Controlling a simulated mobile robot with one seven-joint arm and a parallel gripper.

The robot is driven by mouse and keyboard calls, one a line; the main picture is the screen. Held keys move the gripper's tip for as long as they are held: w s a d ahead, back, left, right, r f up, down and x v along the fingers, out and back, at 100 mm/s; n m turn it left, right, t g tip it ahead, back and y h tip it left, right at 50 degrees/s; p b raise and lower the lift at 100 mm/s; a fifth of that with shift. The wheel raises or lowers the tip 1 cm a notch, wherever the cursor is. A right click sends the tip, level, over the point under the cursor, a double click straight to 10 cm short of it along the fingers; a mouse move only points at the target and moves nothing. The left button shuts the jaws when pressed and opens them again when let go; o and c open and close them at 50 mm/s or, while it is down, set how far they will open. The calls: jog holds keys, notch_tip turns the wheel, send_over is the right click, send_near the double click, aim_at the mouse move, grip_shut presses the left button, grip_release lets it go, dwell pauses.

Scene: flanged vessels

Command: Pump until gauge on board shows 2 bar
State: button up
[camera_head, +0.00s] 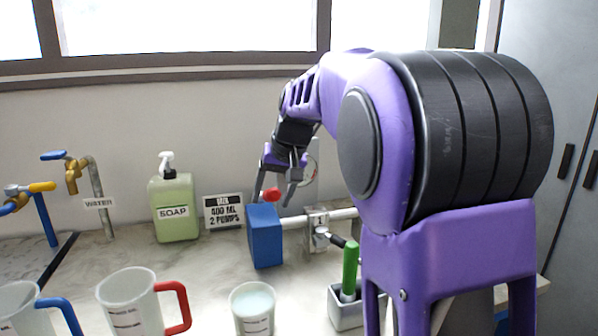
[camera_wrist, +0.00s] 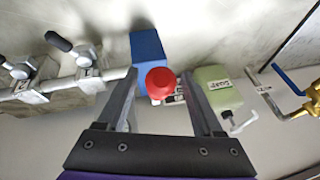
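A blue block (camera_head: 265,240) with a round red knob (camera_head: 271,194) on top stands on the counter, joined to a grey pipe. My gripper (camera_head: 272,201) is open above the block, its fingers on either side of the red knob. In the wrist view, the red knob (camera_wrist: 160,82) shows between the open fingers, with gaps visible on both sides. A round white dial, probably the gauge (camera_head: 313,167), sits on an upright board (camera_head: 312,146) behind my gripper. It is mostly hidden, and its reading cannot be told.
A labelled valve (camera_head: 319,236) with a black handle sits on the pipe. A green-handled item (camera_head: 350,268) stands in a grey holder. A soap bottle (camera_head: 174,208), a sign (camera_head: 224,212), mugs (camera_head: 130,303) and a water tap (camera_head: 75,175) are left. My arm blocks the right.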

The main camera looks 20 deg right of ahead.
grip_shut()
notch_tip(320, 180, down, 11)
jog(key=s+b, duration=0.1)
jog(key=s, duration=0.1)
jog(key=r+p, duration=0.3)
jog(key=w+r+p, duration=0.1)
jog(key=r+p, duration=0.1)
jog(key=r, duration=0.2)
jog(key=w+r+p, duration=0.1)
jog(key=r+p, duration=0.2)
jog(key=r, duration=0.1)
jog(key=shift+p, duration=0.35)
jog(key=shift+f, duration=0.15)
jog(key=shift+s+f+b, duration=0.1)
jog(key=shift+b, duration=0.25)
